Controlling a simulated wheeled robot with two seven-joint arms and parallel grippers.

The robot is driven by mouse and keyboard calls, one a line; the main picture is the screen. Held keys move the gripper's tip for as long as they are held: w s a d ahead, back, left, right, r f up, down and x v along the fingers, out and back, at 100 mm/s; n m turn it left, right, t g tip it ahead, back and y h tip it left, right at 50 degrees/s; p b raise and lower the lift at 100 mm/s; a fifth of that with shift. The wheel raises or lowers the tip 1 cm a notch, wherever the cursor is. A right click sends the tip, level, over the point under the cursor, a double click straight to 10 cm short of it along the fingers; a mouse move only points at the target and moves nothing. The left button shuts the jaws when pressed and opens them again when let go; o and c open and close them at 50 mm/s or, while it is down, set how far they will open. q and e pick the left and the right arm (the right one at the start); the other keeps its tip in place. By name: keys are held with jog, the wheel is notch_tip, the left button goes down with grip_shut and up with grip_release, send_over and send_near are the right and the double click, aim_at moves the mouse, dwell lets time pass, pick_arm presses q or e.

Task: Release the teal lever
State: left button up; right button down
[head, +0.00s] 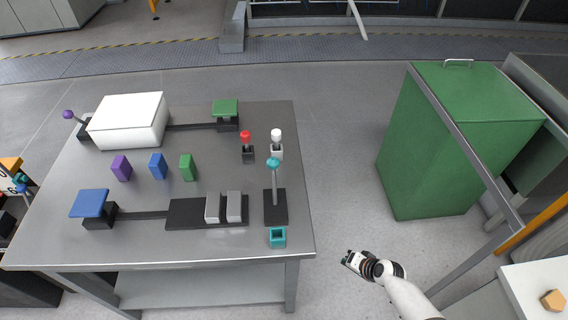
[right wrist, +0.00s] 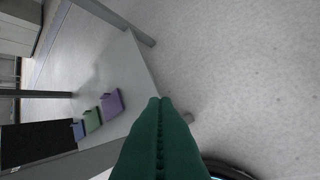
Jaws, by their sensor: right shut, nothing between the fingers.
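The teal lever has a teal ball knob (head: 273,163) on a thin grey rod, which rises from a black base (head: 275,208) near the right edge of the metal table. The rod looks near upright. A small teal open-topped square box (head: 278,237) sits just in front of the base. My right gripper (head: 349,262) is off the table's right front corner, over the floor, apart from the lever. In the right wrist view its dark green fingers (right wrist: 160,108) are shut together and empty; the lever does not show there. My left gripper is not in view.
On the table (head: 60,240) stand red-topped (head: 246,136) and white-topped (head: 276,136) levers behind the teal knob, grey blocks (head: 234,207) on a black plate left of its base, and a white box (head: 128,121). A green bin (head: 445,140) stands right. Floor between is clear.

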jog(key=w+a+r+m+t+y+b, duration=0.2)
jog(key=w+a+r+y, duration=0.2)
jog(key=w+r, duration=0.85)
jog(key=a+r+y, duration=0.3)
jog(key=r, duration=0.8)
jog(key=w+a+r+y+b, duration=0.1)
jog(key=a+r+y, duration=0.2)
jog(key=r, duration=0.8)
jog(key=shift+n+y, duration=0.3)
jog(key=shift+n, duration=0.1)
